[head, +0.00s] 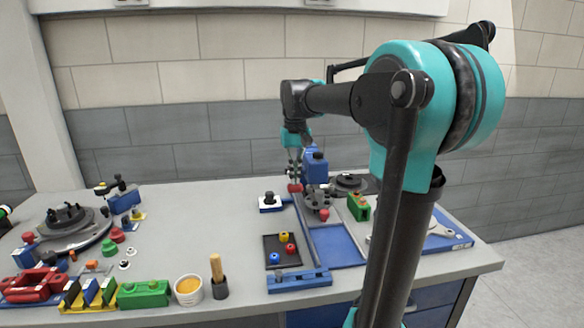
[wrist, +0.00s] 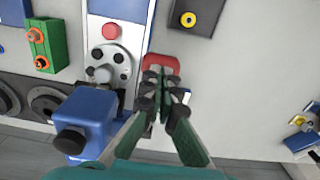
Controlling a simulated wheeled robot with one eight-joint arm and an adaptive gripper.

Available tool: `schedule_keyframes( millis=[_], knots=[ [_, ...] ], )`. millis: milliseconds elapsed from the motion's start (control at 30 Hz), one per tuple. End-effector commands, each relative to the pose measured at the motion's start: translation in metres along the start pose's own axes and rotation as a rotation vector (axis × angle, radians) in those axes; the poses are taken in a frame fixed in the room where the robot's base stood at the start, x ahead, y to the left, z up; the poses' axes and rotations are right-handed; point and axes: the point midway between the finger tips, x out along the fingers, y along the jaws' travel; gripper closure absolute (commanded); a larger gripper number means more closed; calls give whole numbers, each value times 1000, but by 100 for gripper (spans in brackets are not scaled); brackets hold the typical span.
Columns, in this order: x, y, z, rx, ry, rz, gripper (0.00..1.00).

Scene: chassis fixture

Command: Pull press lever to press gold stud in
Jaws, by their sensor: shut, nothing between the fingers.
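The blue press (head: 315,163) stands at the back of the blue-edged fixture; its blue body with a black knob also shows in the wrist view (wrist: 88,120). A red lever grip (head: 295,188) sits at the press's left side, and it shows in the wrist view (wrist: 161,63) right at my fingertips. My gripper (head: 293,174) points down over that grip; in the wrist view its fingers (wrist: 160,75) are closed together with nothing between them. Whether they touch the grip is unclear. A grey round plate (wrist: 113,66) with dark holes lies beside it. I cannot make out the gold stud.
A black tray (head: 269,252) with coloured knobs lies in front of the press. A green block (head: 358,207) stands to its right, and a small black-topped white block (head: 269,202) to its left. Red, yellow and green holders line the front left edge. The table's middle left is fairly clear.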

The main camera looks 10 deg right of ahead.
Motion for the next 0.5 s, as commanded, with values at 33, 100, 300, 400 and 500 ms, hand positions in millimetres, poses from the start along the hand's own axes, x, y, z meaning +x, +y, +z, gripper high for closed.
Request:
schedule_keyframes(
  millis=[33, 100, 300, 400, 500],
  knots=[
    [-5, 0, 0, 0, 0, 0, 100],
    [-11, 0, 0, 0, -1, 0, 100],
    [-20, 0, 0, 0, -1, 0, 100],
    [-23, 0, 0, 0, -1, 0, 100],
    [-31, 0, -2, 0, -1, 0, 100]
  ],
)
